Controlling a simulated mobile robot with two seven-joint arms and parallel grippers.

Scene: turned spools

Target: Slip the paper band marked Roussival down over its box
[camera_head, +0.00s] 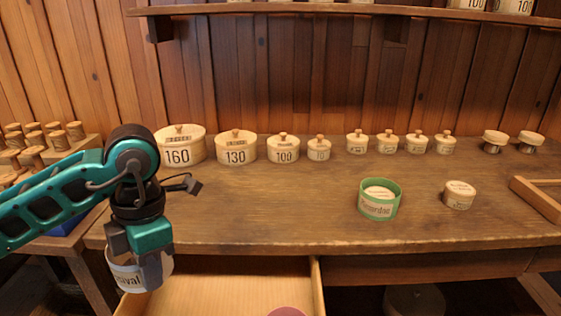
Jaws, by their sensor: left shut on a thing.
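My left gripper (152,270) is shut on a pale paper band (124,278) whose visible lettering ends in "sival". The gripper holds the band in front of the bench's front edge at lower left, near the open drawer's left side. The gripper hides part of the band. A small round pale box (459,196) with a label on its side stands on the bench at right; its lettering is too small to read. The band is far from this box. My right gripper is not in view.
A green band (364,205) surrounds another round box (380,191) left of the pale box. Numbered lidded boxes (236,147) and smaller ones line the bench's back. A wooden tray (537,200) lies at right. The drawer (220,289) is open below. The bench's middle (285,200) is clear.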

